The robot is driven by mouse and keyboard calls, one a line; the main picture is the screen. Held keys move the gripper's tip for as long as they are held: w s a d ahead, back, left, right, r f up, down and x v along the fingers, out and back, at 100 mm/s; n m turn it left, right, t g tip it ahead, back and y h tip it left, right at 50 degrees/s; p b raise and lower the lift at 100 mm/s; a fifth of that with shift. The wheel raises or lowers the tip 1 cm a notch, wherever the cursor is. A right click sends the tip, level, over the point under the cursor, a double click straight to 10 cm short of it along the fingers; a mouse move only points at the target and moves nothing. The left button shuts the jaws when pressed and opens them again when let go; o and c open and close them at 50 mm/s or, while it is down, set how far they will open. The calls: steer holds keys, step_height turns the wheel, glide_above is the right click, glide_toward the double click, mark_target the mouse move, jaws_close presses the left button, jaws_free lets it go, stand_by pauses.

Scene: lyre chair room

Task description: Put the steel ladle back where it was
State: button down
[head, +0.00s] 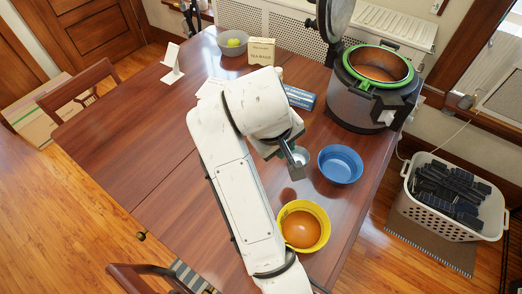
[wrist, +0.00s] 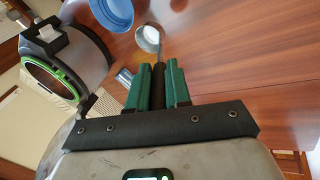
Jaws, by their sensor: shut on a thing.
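My gripper (wrist: 159,82) has green fingers shut around the dark handle of the steel ladle (wrist: 149,38). The ladle's round bowl points away from the fingers and has something whitish or a bright reflection in it. In the head view the ladle (head: 300,157) hangs from my gripper (head: 284,147) above the table, left of the blue bowl (head: 340,149). The blue bowl also shows at the top of the wrist view (wrist: 112,14). A yellow bowl (head: 325,222) holding something orange stands nearer the front.
A large open pot (head: 352,105) with a green rim and raised lid stands at the back right, with orange contents. A tea box (head: 262,52), grey bowl (head: 232,34), white card stand (head: 172,62) and blue box (head: 299,97) are farther back. The table's left side (head: 120,135) is clear.

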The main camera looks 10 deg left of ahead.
steer(key=w+a+f+b, duration=0.2)
steer(key=w+a+f, duration=0.4)
steer(key=f, duration=0.5)
steer(key=shift+w+a+f, duration=0.15)
steer(key=shift+w+a, duration=0.15)
steer(key=shift+a, duration=0.6)
steer(key=shift+f, duration=0.15)
steer(key=c, duration=1.1)
jaws_free()
steer(key=shift+o, duration=0.2)
steer(key=b+v, duration=0.1)
steer(key=v, duration=1.1)
